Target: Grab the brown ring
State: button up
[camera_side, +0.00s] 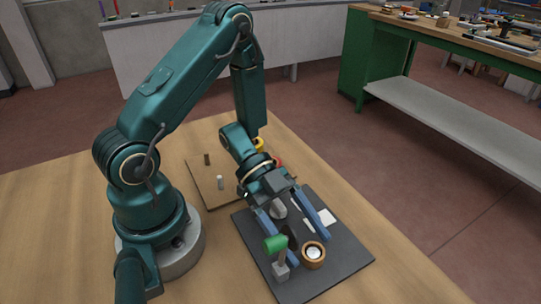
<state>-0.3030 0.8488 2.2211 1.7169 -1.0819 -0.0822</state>
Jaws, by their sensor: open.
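The brown ring (314,256) sits on a dark mat (347,264) near its front right part, with a pale round thing inside its opening. My gripper (283,246) points down over the mat from the upper left. Its two blue fingers are spread apart with nothing clearly held between them. A dark oval thing and a grey rounded thing show between the fingers, partly hidden.
A green-topped grey post (276,246) stands by the left finger. A wooden board (205,188) with small pegs, partly hidden by my arm, lies behind. Bare table (50,220) is at left.

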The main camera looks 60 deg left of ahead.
jog(key=shift+x, duration=0.75)
grip_shut()
jog(key=shift+r, duration=0.15)
